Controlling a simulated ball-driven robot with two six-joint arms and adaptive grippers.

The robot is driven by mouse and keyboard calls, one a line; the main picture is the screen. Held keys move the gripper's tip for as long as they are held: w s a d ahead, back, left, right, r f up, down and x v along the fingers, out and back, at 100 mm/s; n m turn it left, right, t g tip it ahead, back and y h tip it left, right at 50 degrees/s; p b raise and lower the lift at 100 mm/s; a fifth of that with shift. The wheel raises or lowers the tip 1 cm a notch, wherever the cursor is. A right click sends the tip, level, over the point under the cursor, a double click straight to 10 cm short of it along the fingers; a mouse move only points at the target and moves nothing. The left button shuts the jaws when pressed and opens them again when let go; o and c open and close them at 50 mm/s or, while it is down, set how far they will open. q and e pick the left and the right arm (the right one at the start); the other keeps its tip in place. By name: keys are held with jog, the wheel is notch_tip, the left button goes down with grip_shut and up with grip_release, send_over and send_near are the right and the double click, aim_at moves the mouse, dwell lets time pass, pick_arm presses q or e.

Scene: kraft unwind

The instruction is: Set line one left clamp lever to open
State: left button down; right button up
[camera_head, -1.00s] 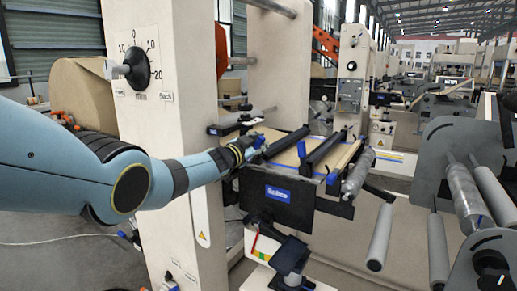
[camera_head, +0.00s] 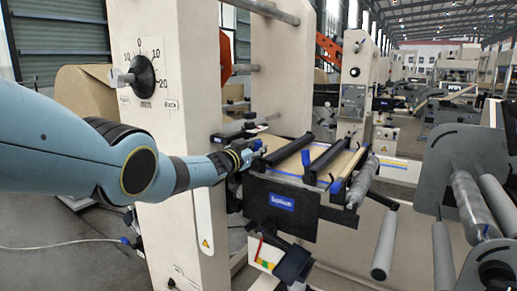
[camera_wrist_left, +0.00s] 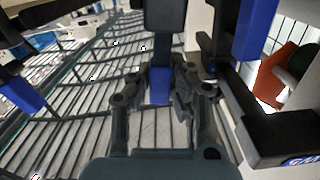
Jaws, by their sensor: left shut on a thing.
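My left gripper (camera_head: 250,152) is at the near left end of the splicing table (camera_head: 335,212), beside the left black clamp bar (camera_head: 290,149). Its fingers are closed around a dark lever with a blue end, the left clamp lever (camera_wrist_left: 160,85), which shows between the fingers in the left wrist view. In the head view the gripper mostly hides this lever, so its exact angle cannot be told. A second black clamp bar (camera_head: 332,158) lies to the right, with a blue-tipped lever (camera_head: 337,187) near its front end. My right gripper is not in view.
A tall cream column with a dial (camera_head: 142,76) stands close behind my left forearm. Grey rollers (camera_head: 385,245) and dark side plates fill the right. A blue-ended piece (camera_wrist_left: 258,25) and a black bar (camera_wrist_left: 280,138) are close to the gripper on the right of the wrist view.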

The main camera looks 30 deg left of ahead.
pick_arm(q)
jog(key=shift+f, duration=0.15)
jog(key=c, duration=1.2)
grip_release()
jog(key=shift+a, duration=0.1)
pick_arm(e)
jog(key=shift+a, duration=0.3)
pick_arm(q)
jog(key=shift+s, duration=0.55)
jog(key=s, duration=1.1)
jog(key=shift+a, duration=0.45)
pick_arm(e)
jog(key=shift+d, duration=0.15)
